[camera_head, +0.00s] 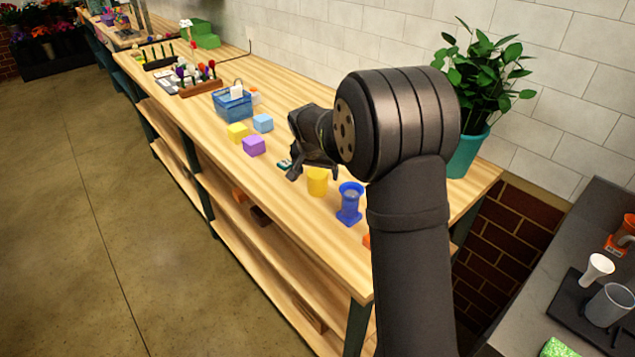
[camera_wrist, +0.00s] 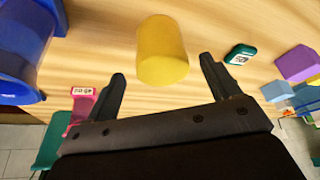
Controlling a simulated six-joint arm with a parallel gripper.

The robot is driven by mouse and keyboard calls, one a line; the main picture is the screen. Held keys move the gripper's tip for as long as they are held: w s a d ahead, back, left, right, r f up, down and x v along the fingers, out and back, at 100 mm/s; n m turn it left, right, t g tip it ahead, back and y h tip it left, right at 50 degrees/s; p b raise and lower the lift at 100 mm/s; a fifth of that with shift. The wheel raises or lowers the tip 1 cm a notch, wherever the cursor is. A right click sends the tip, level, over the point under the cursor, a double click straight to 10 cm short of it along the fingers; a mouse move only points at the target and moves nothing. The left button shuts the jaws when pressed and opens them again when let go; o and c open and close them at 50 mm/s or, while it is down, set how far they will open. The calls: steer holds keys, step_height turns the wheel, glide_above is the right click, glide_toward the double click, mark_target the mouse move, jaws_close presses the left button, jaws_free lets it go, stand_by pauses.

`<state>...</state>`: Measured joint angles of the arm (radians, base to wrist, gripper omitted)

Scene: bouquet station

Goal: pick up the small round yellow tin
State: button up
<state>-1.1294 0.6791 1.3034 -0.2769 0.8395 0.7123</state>
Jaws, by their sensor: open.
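The small round yellow tin (camera_head: 317,182) stands upright on the wooden bench, just left of the blue vase-like container. In the wrist view the tin (camera_wrist: 162,50) lies ahead of my gripper, roughly between the lines of the two fingers but beyond their tips. My gripper (camera_head: 312,174) is open and empty; its fingers (camera_wrist: 162,68) are spread apart. In the head view the gripper is close above and behind the tin, and my arm hides part of the bench to the right.
A blue container (camera_head: 349,204) stands close beside the tin. A small green timer-like item (camera_wrist: 239,54) lies on its other side. Purple (camera_head: 254,145), yellow (camera_head: 237,132) and light blue (camera_head: 263,122) blocks and a blue basket (camera_head: 232,104) are farther along. A potted plant (camera_head: 466,150) stands at the back.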

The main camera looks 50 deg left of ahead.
mark_target(317, 174)
steer(key=x, duration=0.4)
steer(key=shift+s+a, duration=0.1)
steer(key=shift+s, duration=0.05)
steer(key=c, duration=1.1)
steer(key=shift+r, duration=0.1)
